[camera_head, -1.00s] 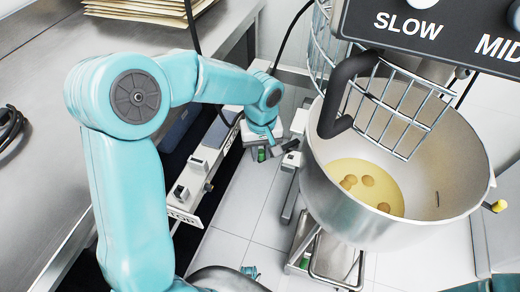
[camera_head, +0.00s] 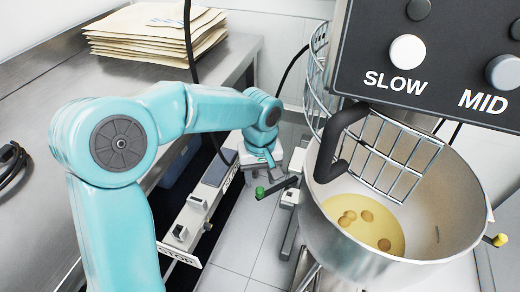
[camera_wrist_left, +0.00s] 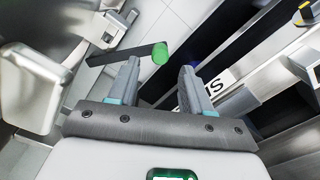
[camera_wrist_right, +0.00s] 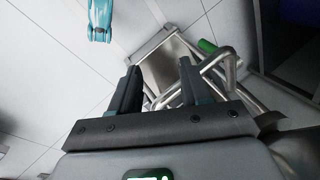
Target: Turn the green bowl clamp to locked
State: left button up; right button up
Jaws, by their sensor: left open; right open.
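The green bowl clamp is a dark lever with a green end (camera_head: 260,192), at the left side of the steel mixer bowl (camera_head: 330,222). In the left wrist view the lever runs in from the left, and its green end (camera_wrist_left: 160,53) shows in line with the gap between my fingertips. My left gripper (camera_wrist_left: 160,75) is open. In the head view it (camera_head: 264,164) is just above the green end; I cannot tell whether they touch. My right gripper (camera_wrist_right: 160,80) is open in its own wrist view, above a metal frame, and is not visible in the head view.
A wire guard (camera_head: 385,150) and dark handle (camera_head: 335,145) stand over the bowl. The control panel (camera_head: 440,60) fills the upper right. A steel counter (camera_head: 60,120) lies at left. A green-ended part (camera_wrist_right: 207,46) shows near the metal frame in the right wrist view.

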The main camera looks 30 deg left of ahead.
pick_arm(q)
notch_tip(320, 180, up, 11)
jog(key=p, duration=0.1)
jog(key=shift+p, duration=0.4)
jog(key=shift+f, duration=0.1)
